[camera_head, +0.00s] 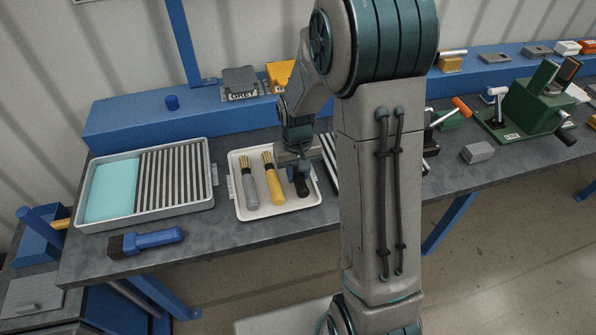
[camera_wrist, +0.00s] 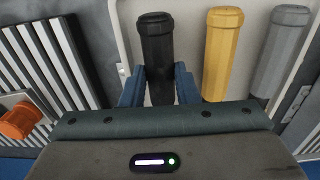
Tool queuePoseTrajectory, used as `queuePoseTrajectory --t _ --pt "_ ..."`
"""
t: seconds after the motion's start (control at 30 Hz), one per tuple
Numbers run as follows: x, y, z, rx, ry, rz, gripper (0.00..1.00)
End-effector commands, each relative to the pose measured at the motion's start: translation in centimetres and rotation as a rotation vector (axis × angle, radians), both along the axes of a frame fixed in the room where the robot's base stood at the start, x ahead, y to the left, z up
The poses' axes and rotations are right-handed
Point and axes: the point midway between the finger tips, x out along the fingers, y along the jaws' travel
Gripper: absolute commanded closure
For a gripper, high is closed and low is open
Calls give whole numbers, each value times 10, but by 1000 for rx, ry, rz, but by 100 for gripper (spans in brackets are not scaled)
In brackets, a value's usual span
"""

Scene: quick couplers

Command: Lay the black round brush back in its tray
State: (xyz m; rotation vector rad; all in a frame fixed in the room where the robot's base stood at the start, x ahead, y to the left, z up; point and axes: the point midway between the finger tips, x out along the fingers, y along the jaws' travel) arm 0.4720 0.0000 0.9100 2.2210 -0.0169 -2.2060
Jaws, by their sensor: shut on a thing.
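The black round brush (camera_wrist: 156,45) is between the two fingers of my gripper (camera_wrist: 159,88) in the wrist view. My gripper is shut on its handle. In the head view the black brush (camera_head: 301,185) is at the right side of the white tray (camera_head: 272,212), beside the yellow brush, below my gripper (camera_head: 299,168). It looks in line with the other brushes. I cannot tell whether it touches the tray floor. The brush's bristle end is hidden by my gripper.
A yellow brush (camera_head: 273,180) and a grey brush (camera_head: 249,187) lie in the same tray. A larger tray (camera_head: 212,172) with a teal pad and striped slats is at the left. A blue-handled flat brush (camera_head: 152,240) lies in front. A green vise (camera_head: 528,112) stands at the right.

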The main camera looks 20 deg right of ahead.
Motion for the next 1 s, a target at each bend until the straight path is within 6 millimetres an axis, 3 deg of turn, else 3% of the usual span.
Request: queuePoseTrajectory --t 0.37,0.4,0.47,1.0 --pt "0 0 -9 0 0 0 100" --pt "0 0 -7 0 0 0 61" --pt "0 0 -7 0 0 0 47" --pt "0 -2 -4 -2 -1 -3 47"
